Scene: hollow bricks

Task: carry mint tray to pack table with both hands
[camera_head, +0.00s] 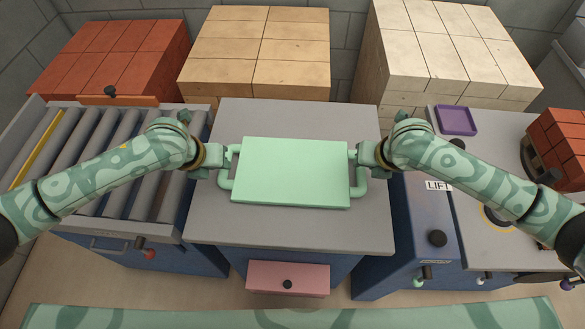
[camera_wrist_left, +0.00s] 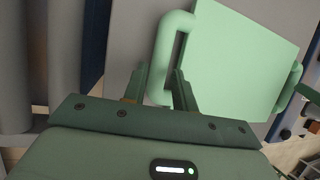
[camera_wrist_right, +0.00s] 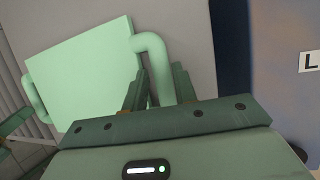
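The mint tray (camera_head: 290,172) is a flat pale-green slab with a loop handle on each short side. It is level over the grey-topped table (camera_head: 290,235) in the middle; I cannot tell whether it touches the top. My left gripper (camera_head: 226,158) is at the left handle, and the left wrist view shows its fingers (camera_wrist_left: 160,90) close on both sides of the handle bar (camera_wrist_left: 165,55). My right gripper (camera_head: 358,156) is at the right handle; the right wrist view shows its fingers (camera_wrist_right: 159,90) close around that bar (camera_wrist_right: 155,52). Which table is the pack table is not marked.
A roller conveyor (camera_head: 105,150) stands at the left. A blue station with a LIFT label (camera_head: 438,185) and a purple tray (camera_head: 456,120) stands at the right. Red (camera_head: 120,50), tan (camera_head: 255,45) and cream (camera_head: 440,45) brick stacks line the back. A pink drawer (camera_head: 288,279) sticks out in front.

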